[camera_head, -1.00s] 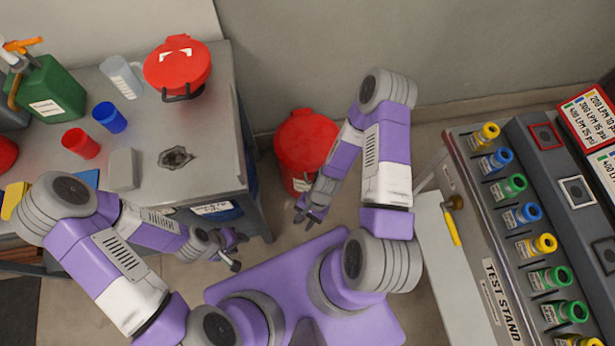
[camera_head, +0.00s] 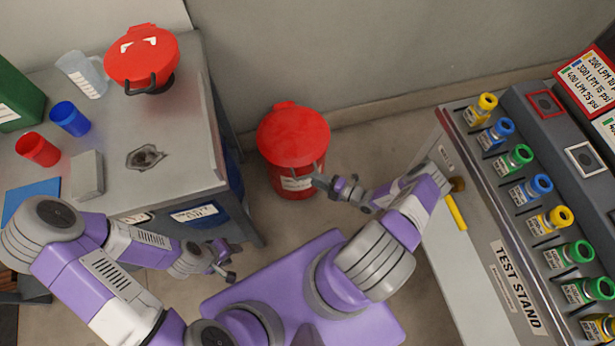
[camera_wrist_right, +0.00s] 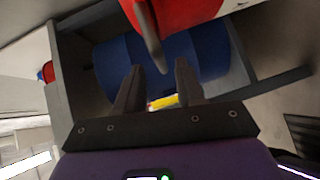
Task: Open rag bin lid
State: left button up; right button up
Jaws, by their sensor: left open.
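The red rag bin (camera_head: 280,165) stands on the floor between the bench and the test stand, with a white label on its front. Its round red lid (camera_head: 292,133) looks shut, and a dark handle juts from the lid's front. My right gripper (camera_head: 318,181) is at the bin's front right, by the handle. In the right wrist view the right gripper (camera_wrist_right: 158,82) has its fingers apart, and the bin's handle (camera_wrist_right: 150,36) reaches down toward the gap between them. I cannot tell whether they touch. My left gripper (camera_head: 230,266) is open and empty, low beside the bench.
A similar red lidded can (camera_head: 142,60) with a dark handle stands on the metal bench (camera_head: 190,150). Blue (camera_head: 70,118) and red (camera_head: 38,149) cups are on it too. A blue drum (camera_head: 236,180) sits under the bench. The test stand (camera_head: 470,215) bounds the right side.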

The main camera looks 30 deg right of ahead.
aim_at(307, 176)
jog(key=shift+b+x, duration=0.35)
jog(key=shift+x, duration=1.95)
jog(key=shift+c, duration=0.5)
grip_shut()
